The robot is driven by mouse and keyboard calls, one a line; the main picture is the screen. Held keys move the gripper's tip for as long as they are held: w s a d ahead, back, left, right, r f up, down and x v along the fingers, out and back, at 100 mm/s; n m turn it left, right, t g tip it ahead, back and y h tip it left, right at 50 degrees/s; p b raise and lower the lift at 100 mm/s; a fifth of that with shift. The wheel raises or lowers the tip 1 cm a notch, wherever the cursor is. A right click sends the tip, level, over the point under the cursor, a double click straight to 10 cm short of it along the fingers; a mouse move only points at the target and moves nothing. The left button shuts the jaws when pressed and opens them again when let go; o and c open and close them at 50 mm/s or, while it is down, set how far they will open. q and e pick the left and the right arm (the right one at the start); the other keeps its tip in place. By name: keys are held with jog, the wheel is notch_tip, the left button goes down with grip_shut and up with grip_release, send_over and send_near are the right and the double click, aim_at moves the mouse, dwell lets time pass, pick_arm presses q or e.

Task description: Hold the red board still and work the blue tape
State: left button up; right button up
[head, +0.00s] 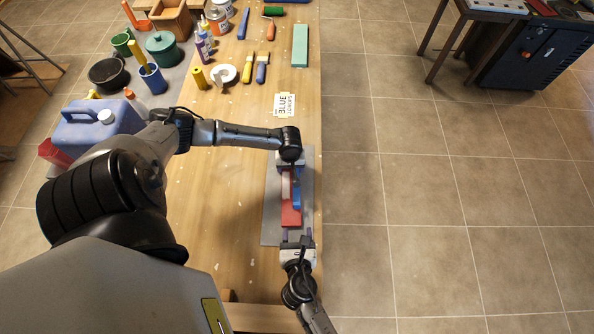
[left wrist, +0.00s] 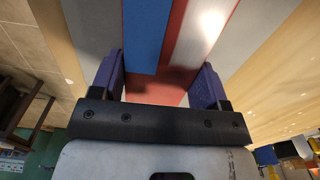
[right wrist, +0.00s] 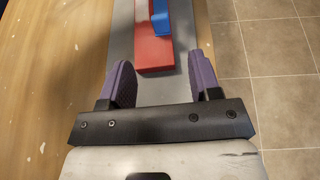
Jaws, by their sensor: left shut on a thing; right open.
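The red board (head: 291,216) lies lengthwise on a grey mat (head: 270,225) near the bench's right edge. The blue tape (head: 296,194) runs along its right side in the head view, beside a pale strip (left wrist: 193,35). My left gripper (left wrist: 157,80) is shut on the board's far end, one finger on each side. My right gripper (right wrist: 160,80) is open and empty just short of the board's near end, which also shows in the right wrist view (right wrist: 154,56). The blue tape's near end (right wrist: 161,22) stops before the board's end and looks slightly raised.
A card (head: 284,104) reading "BLUE" lies beyond my left gripper. Brushes (head: 262,67), a white roll (head: 223,74) and a green block (head: 300,46) lie further back. A blue jug (head: 95,130) stands at the left. Bare bench lies left of the mat; floor lies right.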

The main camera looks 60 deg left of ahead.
aim_at(297, 206)
jog(key=x, duration=1)
jog(key=shift+w+a, duration=0.1)
grip_shut()
dwell(0.8)
jog(key=shift+r, duration=0.1)
